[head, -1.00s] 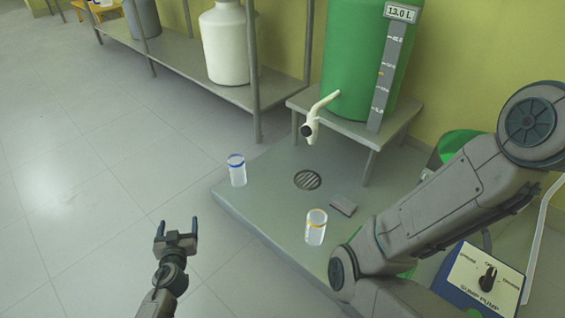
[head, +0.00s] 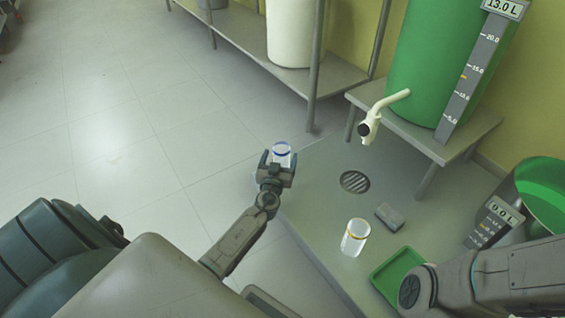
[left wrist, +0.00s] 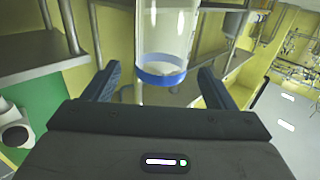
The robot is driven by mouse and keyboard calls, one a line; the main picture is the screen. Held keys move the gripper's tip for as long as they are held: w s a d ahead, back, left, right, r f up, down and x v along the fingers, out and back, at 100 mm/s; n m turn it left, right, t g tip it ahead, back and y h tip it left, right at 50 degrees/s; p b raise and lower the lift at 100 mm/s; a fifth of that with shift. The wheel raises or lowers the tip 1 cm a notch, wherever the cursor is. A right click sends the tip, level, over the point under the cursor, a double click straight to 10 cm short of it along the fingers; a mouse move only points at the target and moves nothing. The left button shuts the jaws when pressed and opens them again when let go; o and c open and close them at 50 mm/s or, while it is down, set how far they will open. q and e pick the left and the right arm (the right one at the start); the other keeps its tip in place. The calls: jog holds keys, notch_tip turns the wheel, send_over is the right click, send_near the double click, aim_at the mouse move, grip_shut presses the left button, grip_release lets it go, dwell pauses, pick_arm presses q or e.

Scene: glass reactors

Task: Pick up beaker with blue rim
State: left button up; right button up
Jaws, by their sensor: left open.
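The beaker with the blue rim (head: 282,149) is clear and stands near the left corner of the grey platform. My left gripper (head: 278,164) is at the beaker in the head view and hides much of its lower part. In the left wrist view the beaker's blue rim (left wrist: 161,76) shows between the two spread fingers of the left gripper (left wrist: 158,72), with room on both sides. The left gripper is open and holds nothing. My right arm enters at the lower right of the head view, but its gripper does not show.
A green tank (head: 440,70) with a white spout (head: 372,124) stands behind.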

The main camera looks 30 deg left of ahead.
pick_arm(q)
jog(key=x, duration=0.4)
jog(key=shift+a+f+b, duration=0.15)
jog(key=shift+b, duration=0.15)
jog(key=c, duration=1.4)
